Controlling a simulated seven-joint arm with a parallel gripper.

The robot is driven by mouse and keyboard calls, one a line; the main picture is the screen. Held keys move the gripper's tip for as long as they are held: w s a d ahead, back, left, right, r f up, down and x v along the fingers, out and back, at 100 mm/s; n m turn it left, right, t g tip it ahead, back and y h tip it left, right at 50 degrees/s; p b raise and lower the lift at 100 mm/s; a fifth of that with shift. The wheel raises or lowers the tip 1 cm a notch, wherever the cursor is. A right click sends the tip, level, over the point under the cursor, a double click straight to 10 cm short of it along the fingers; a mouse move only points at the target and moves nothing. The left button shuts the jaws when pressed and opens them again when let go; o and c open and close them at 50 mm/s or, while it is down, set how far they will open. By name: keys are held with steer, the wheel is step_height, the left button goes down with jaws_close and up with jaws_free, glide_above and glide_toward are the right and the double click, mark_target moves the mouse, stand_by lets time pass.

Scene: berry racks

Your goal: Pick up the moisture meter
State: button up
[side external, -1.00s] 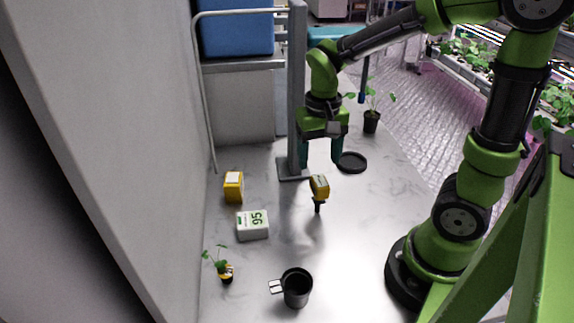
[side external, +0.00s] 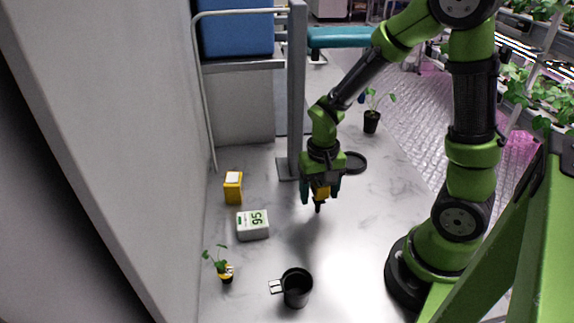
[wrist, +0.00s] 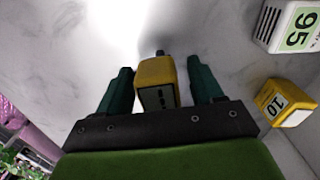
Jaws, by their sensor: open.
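The moisture meter appears to be the yellow-headed device with a black lower end (side external: 321,193), on the pale marbled counter. In the wrist view its yellow body (wrist: 155,84) sits between my two dark green fingers, with a gap visible on each side. My gripper (side external: 321,197) points down over it with the fingers open, one on either side; it also shows in the wrist view (wrist: 159,68). My gripper hides the upper part of the meter in the side view.
A white box marked 95 (side external: 252,232) and a yellow box with a white face (side external: 233,194) lie to the left. A black mug (side external: 297,293) and a small potted plant (side external: 225,276) stand nearer the camera. A grey post (side external: 296,100) rises close behind my gripper.

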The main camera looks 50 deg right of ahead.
steer(key=shift+c, duration=0.3)
steer(key=c, duration=1)
steer(key=shift+r, duration=0.1)
steer(key=shift+c, duration=0.2)
